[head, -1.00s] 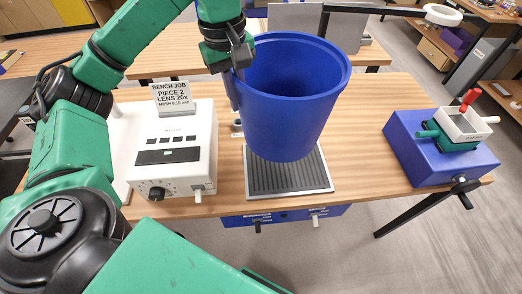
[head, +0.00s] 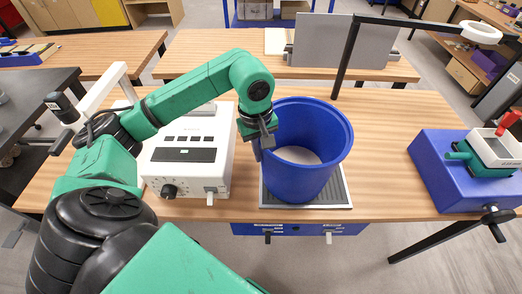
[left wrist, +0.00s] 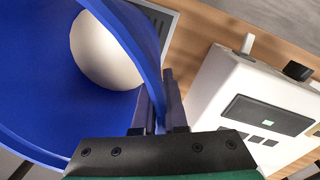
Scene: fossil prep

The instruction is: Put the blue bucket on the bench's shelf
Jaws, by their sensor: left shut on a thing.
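The blue bucket (head: 300,170) is upright in the head view, over the grey ridged mat (head: 345,200) on the wooden bench (head: 400,195). I cannot tell whether its base touches the mat. My left gripper (head: 260,145) is shut on the left side of its rim. In the left wrist view the two fingers (left wrist: 158,88) straddle the blue bucket wall (left wrist: 40,90). A pale round area (left wrist: 105,55) shows inside the bucket. The bench's shelf is not clearly seen. My right gripper is out of view.
A white instrument box (head: 190,160) stands left of the bucket, close to my left arm. A blue-purple box (head: 440,180) with a small tray on top is at the right. Grey panels (head: 345,52) stand on another table behind. Bare bench lies between bucket and purple box.

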